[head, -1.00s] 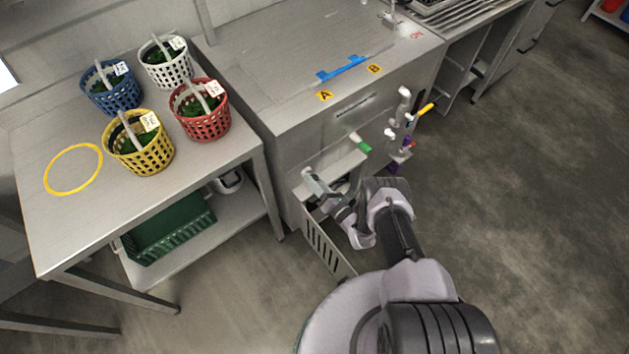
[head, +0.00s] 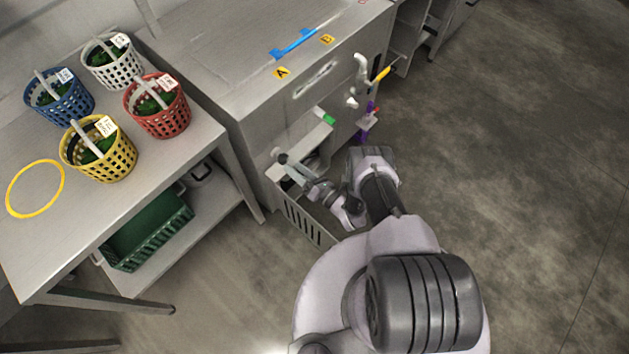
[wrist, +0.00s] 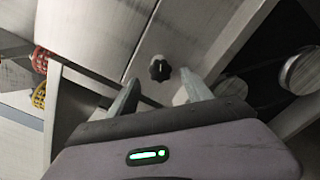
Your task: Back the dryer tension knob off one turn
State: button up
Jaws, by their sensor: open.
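A small dark lobed knob (wrist: 160,68) sits on a grey metal panel in the wrist view, just beyond my fingertips. I take it to be the dryer tension knob. My gripper (wrist: 160,79) is open and empty, with one finger to the left of the knob and one to the right in the picture. The fingers look apart from the knob, though the exact gap is hard to tell. In the head view my gripper is low at the front of the steel unit (head: 215,75), and the knob cannot be made out there.
Beside the left finger stands a panel edge (wrist: 52,105). Round metal parts (wrist: 300,70) are at right. A slotted panel (head: 300,218) stands below my arm. A table (head: 75,240) holds blue, white, red and yellow baskets (head: 98,160). Open floor (head: 510,180) lies to the right.

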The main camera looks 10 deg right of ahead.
jog(key=v, duration=1.2)
jog(key=shift+b, duration=0.35)
